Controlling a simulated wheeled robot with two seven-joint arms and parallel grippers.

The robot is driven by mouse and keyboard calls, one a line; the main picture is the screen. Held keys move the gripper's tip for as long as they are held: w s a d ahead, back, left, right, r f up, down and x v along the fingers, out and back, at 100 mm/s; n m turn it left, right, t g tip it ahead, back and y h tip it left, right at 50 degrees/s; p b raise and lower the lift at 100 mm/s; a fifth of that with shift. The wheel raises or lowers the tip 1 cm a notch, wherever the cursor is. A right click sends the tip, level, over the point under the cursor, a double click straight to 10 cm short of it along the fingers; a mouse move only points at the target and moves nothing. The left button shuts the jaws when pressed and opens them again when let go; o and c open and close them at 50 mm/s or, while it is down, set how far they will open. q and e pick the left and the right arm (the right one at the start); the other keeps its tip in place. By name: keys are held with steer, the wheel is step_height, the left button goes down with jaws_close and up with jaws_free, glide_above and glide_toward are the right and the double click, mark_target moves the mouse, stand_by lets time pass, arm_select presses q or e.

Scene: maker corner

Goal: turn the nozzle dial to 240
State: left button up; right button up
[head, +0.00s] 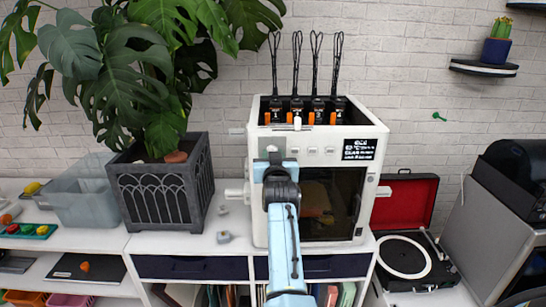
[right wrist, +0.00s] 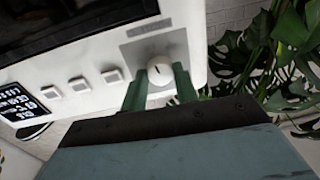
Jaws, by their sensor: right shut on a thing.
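The white nozzle dial (right wrist: 160,70) sits on a grey panel on the front of the white printer (head: 350,176). It is round with a short dark pointer line, which in the right wrist view points roughly toward the top of the picture. My right gripper (right wrist: 158,82) has one green finger on each side of the dial and is shut on it. In the head view my right gripper (head: 274,161) is at the printer's upper left front and covers the dial. No number scale is readable around the dial. My left gripper is not in view.
A dark display with white text (head: 360,150) and small buttons (head: 312,150) are on the printer's front. A planter (head: 160,195) with a big leafy plant stands left of the printer. A record player (head: 405,256) stands right. Small pale pieces (head: 224,237) lie on the white shelf top.

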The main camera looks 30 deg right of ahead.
stand_by(0.4)
steer(key=o, duration=1)
steer(key=shift+c, duration=0.2)
steer(key=v, duration=0.7)
steer(key=shift+s+a+b, duration=0.2)
steer(key=shift+b, duration=0.15)
steer(key=shift+f, duration=0.15)
